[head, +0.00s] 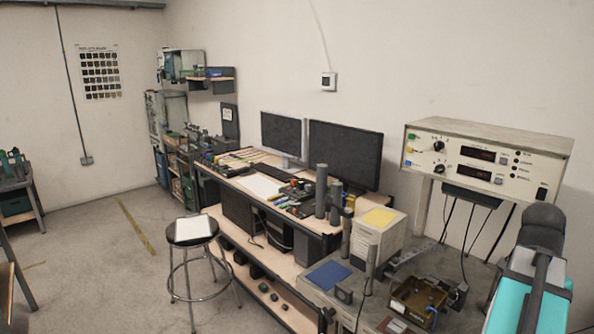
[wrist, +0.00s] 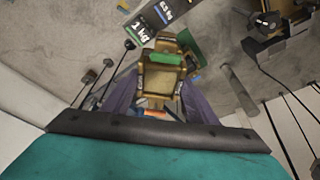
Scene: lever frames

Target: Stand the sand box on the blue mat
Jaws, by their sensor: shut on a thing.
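The sand box appears to be the open brown box (head: 415,300) at the front right of the bench in the head view. In the wrist view the box (wrist: 160,78) looks tan, with a green piece inside. My gripper (wrist: 158,98) has its purple-grey fingers on both sides of the near end of the box and is shut on it. The exact contact is too small to make out. The blue mat (head: 328,276) lies flat and bare on the bench, left of the box. I cannot make out the mat in the wrist view.
A grey upright post (head: 370,268) and a small dark block (head: 344,294) stand between mat and box. A pale case (head: 378,238) stands behind. An instrument (head: 487,158) with hanging cables is at the back right. Weight labels (wrist: 150,22) lie beside the box.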

